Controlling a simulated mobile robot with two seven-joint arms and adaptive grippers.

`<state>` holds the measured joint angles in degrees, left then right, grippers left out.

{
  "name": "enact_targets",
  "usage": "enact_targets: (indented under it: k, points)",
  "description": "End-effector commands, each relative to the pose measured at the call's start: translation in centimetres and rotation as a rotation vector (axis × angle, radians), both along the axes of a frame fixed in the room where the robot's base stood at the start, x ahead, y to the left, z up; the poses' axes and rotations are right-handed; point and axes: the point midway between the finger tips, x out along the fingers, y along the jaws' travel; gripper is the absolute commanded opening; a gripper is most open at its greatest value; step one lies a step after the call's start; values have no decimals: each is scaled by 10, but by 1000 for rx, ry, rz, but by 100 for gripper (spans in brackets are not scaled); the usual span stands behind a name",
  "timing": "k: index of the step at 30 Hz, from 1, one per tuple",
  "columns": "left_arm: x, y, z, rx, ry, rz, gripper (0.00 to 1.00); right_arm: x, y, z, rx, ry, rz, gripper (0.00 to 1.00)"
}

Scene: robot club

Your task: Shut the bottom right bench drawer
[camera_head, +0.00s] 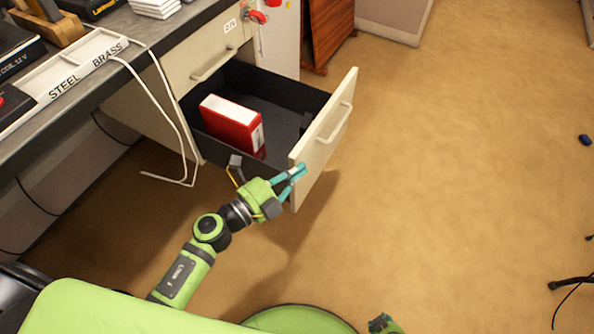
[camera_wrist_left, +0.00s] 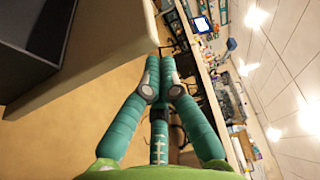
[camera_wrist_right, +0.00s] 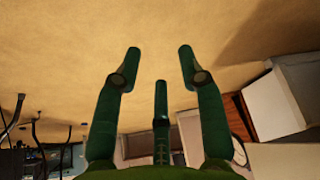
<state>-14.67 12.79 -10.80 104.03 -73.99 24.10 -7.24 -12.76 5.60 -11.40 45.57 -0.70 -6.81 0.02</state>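The bottom bench drawer (camera_head: 330,125) is pulled far out in the head view. Its beige front has a pale handle (camera_head: 340,122), and its dark tray reaches back under the bench. My left gripper (camera_head: 298,173) is at the near end of the drawer front, by its top edge. In the left wrist view its fingertips (camera_wrist_left: 160,66) are together with nothing visible between them, and the beige drawer front (camera_wrist_left: 125,40) is beside them. Whether they touch it I cannot tell. My right gripper (camera_wrist_right: 159,55) is spread and empty above the floor in its wrist view.
A red box (camera_head: 230,123) stands inside the drawer. A shut drawer with a handle (camera_head: 213,65) is above it. The brown floor (camera_head: 450,150) to the right is mostly clear, with a small blue object (camera_head: 585,140).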

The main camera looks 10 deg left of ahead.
Motion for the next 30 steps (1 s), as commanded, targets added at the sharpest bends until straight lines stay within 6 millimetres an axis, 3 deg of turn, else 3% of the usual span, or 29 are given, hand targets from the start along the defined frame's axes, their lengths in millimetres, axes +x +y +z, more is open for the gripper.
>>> enact_targets:
  k: [5, 11, 21, 30]
  points:
    - [1, 4, 0, 1, 0, 0, 0, 5, 0, 1, 0, -7, 1, 40]
    - [8, 24, -1, 4, -1, 4, 0, 10, 1, 0, 2, -19, 1, 40]
    - [27, 82, -2, 5, -1, 6, 0, 25, 3, -2, 3, -39, 4, 40]
    - [45, 136, -2, 5, -2, 5, 0, 20, 8, -6, 0, 23, -10, 40]
